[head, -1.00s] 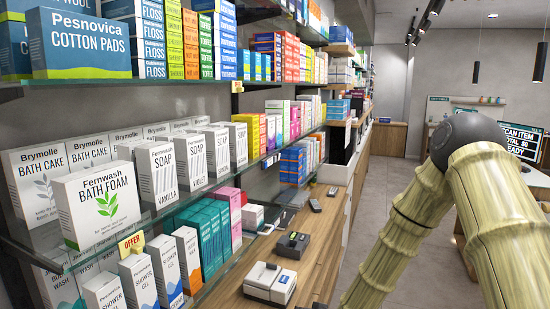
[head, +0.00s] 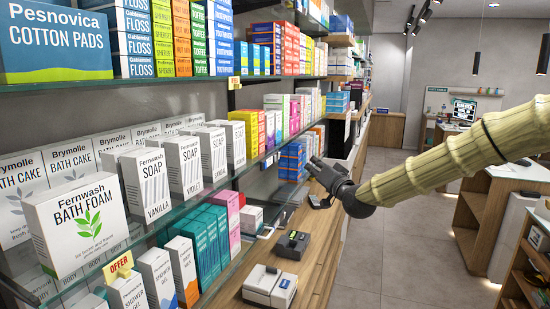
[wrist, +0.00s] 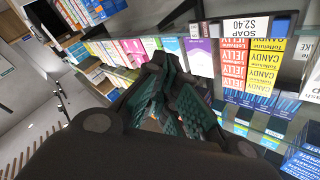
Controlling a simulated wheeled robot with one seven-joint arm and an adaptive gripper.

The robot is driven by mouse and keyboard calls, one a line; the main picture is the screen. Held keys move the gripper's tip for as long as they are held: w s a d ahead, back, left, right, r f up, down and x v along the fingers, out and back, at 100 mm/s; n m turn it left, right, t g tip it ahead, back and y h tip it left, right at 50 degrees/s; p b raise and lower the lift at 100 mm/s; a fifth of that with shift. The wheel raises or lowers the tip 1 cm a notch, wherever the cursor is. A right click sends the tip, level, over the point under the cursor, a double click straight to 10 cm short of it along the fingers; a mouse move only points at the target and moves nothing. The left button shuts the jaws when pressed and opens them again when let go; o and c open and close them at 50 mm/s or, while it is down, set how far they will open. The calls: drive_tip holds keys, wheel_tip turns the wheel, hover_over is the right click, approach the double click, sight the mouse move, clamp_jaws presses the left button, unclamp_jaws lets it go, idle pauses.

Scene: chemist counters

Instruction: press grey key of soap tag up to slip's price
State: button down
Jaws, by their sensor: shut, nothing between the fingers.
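A price tag (wrist: 240,26) reading SOAP $2.40 shows upside down at the top of the wrist view, on the shelf edge. My gripper (head: 314,165) is shut and empty beside the shelves in the head view. Its fingers (wrist: 168,100) are apart from the tag in the wrist view. White soap boxes (head: 186,164) stand on the middle shelf. I cannot make out the slip.
Glass shelves full of boxes run along the left. A wooden counter (head: 321,250) below holds a white device (head: 270,286) and a dark device (head: 292,244). A yellow OFFER tag (head: 118,267) sticks out at the near shelf edge. The aisle floor (head: 385,240) is clear.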

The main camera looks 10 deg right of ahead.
sight(274, 159)
drive_tip(key=shift+w+d+r, duration=0.15)
drive_tip(key=shift+d+r, duration=0.1)
drive_tip(key=shift+r, duration=0.6)
drive_tip(key=shift+a, duration=0.1)
drive_tip(key=w+a, duration=0.5)
drive_tip(key=a, duration=0.2)
drive_tip(key=shift+a, duration=0.25)
idle(1.3)
drive_tip(key=shift+w+a+b, duration=0.2)
drive_tip(key=shift+b, duration=0.15)
